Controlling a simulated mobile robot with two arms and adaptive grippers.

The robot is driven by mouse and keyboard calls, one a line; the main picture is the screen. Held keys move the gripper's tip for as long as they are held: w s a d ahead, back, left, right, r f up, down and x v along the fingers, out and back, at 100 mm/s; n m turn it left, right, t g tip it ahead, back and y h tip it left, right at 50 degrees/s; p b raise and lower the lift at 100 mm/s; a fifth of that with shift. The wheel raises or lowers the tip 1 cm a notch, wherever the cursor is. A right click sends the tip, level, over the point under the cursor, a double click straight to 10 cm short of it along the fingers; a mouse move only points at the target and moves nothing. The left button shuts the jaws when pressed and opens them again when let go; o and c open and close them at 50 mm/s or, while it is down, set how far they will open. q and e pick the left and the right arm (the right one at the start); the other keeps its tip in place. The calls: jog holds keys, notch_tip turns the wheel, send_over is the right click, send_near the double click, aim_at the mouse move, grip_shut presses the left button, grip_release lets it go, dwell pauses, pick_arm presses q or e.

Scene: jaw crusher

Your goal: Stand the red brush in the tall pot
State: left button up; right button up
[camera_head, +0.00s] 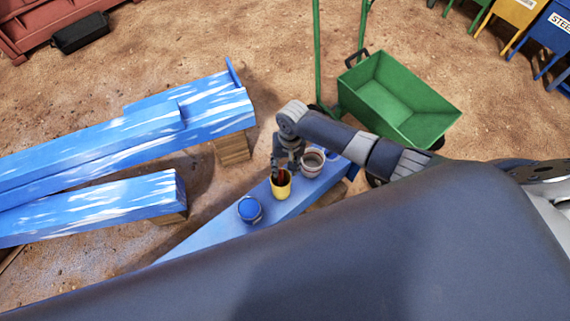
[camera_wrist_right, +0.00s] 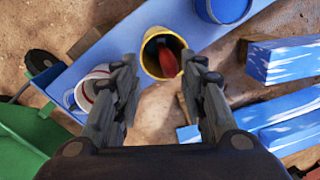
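The red brush (camera_head: 282,175) is inside a yellow pot (camera_head: 282,191) on the blue beam. In the right wrist view the brush (camera_wrist_right: 167,62) leans against the inner wall of the yellow pot (camera_wrist_right: 150,68); its lower end is hidden. My right gripper (camera_head: 284,166) is over this pot. In the wrist view its two fingers (camera_wrist_right: 161,92) are wide apart, with nothing between them. A blue pot (camera_head: 249,209) stands on one side and a grey-white pot (camera_head: 312,163) on the other. My left gripper is not in view.
The pots stand on a narrow blue beam (camera_head: 205,238). A green cart (camera_head: 400,105) stands behind my right arm. Larger blue-and-white beams (camera_head: 100,205) lie to the left. Sandy ground (camera_head: 200,45) beyond is mostly open.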

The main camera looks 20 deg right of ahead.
notch_tip(320, 180, up, 12)
jog(key=d, duration=0.1)
jog(key=shift+w, duration=0.2)
jog(key=shift+d+f, duration=0.1)
dwell(0.7)
